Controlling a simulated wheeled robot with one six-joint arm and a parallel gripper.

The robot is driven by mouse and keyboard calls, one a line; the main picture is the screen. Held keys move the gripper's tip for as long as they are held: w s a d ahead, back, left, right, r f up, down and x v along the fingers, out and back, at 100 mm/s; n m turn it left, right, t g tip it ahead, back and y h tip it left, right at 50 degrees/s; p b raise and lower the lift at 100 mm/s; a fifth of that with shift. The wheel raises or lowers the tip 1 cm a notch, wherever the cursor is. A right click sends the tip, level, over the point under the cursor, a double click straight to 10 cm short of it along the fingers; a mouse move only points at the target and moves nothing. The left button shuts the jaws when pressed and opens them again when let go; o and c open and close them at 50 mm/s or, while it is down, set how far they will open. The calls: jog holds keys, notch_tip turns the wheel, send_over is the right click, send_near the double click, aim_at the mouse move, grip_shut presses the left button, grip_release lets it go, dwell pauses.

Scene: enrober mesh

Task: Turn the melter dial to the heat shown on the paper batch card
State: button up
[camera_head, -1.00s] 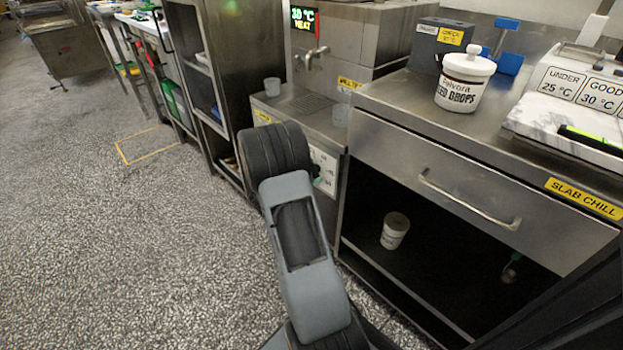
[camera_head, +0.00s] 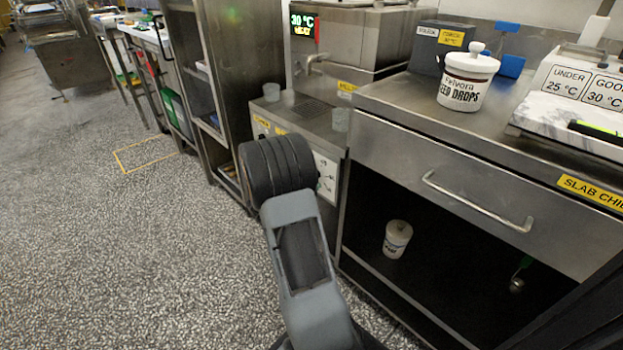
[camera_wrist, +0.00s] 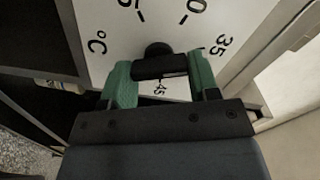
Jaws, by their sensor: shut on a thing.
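The melter dial's white face (camera_wrist: 105,38) fills the top of the wrist view, with a "°C" mark, "35" at the right and other figures partly cut off. Its black knob (camera_wrist: 158,62) sits between the green fingertips of my gripper (camera_wrist: 160,78), which is shut on it. A small "45" shows just below the knob. In the head view the dial face (camera_head: 327,178) shows partly on the melter front, beside my wrist, which hides my fingers. The melter's display (camera_head: 302,24) reads 30 °C with a word below. I cannot make out a paper batch card.
To the right stands a steel counter (camera_head: 400,97) with a seed drops jar (camera_head: 466,80) and a drawer handle (camera_head: 475,203) sticking out. Open floor lies to the left.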

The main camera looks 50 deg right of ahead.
jog(key=o, duration=0.9)
jog(key=a+p, duration=0.1)
jog(key=a, duration=0.3)
jog(key=a+p, duration=0.1)
jog(key=a, duration=0.4)
jog(key=w+a+p, duration=0.1)
jog(key=a, duration=0.4)
jog(key=shift+p, duration=0.3)
jog(key=shift+d, duration=0.1)
